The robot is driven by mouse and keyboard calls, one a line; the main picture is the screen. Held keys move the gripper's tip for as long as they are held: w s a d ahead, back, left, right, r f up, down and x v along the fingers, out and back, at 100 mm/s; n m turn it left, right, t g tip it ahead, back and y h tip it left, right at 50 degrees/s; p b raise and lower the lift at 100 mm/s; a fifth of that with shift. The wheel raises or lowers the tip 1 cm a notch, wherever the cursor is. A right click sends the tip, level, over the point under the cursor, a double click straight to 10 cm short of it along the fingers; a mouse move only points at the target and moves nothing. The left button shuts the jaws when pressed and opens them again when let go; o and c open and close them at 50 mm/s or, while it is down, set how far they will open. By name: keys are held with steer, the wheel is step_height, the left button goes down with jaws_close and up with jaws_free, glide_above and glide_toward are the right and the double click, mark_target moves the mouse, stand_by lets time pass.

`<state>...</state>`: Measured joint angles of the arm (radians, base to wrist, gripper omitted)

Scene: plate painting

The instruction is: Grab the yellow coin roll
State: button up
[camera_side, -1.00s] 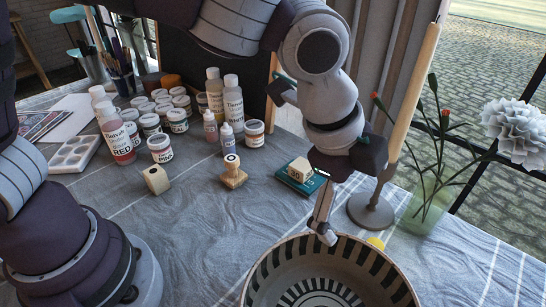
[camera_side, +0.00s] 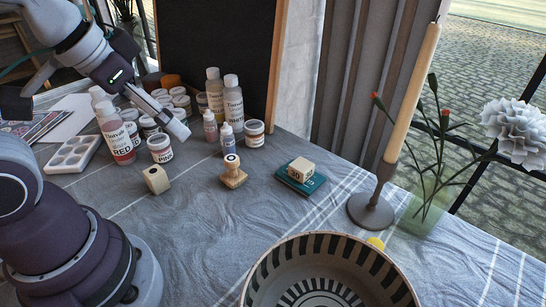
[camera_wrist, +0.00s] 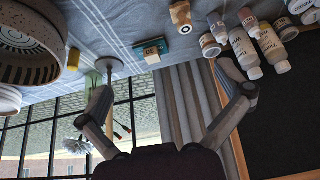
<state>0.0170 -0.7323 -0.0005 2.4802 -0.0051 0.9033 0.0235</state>
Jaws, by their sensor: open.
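The yellow coin roll (camera_side: 376,242) is a small yellow shape just behind the far rim of the striped bowl (camera_side: 262,268) in the side view. Most of it is hidden by the rim. In the wrist view, a small yellow patch (camera_wrist: 73,59) beside the bowl (camera_wrist: 62,20) appears to be the same roll. My gripper (camera_side: 172,118) is at the upper left of the side view, over the paint jars and well away from the roll. In the wrist view my gripper (camera_wrist: 165,85) has its two fingers spread wide with nothing between them.
A candlestick (camera_side: 371,213) with a tall candle and a glass vase (camera_side: 425,212) stand near the roll. A teal book (camera_side: 299,181) with a block, a wooden stamp (camera_side: 232,175) and paint bottles (camera_side: 115,135) are further left. Cloth between the stamp and bowl is clear.

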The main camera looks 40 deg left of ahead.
steer(key=shift+s+a+f, duration=0.15)
steer(key=c, duration=0.7)
steer(key=shift+c, duration=0.2)
steer(key=m+g+h, duration=0.3)
steer(key=m+h, duration=0.1)
steer(key=m, duration=0.8)
glide_above(373, 244)
steer(key=f, duration=0.5)
steer(key=a+f, duration=0.1)
steer(key=f, duration=0.2)
steer(key=shift+s, duration=0.2)
steer(key=shift+g, duration=0.3)
steer(key=f, duration=0.6)
steer(key=d+f, duration=0.1)
steer(key=f, duration=0.2)
steer(key=shift+w+f, duration=0.2)
steer(key=shift+f, duration=0.05)
steer(key=shift+w+d+f, duration=0.1)
steer(key=shift+d+f, duration=0.05)
steer(key=shift+f, duration=0.15)
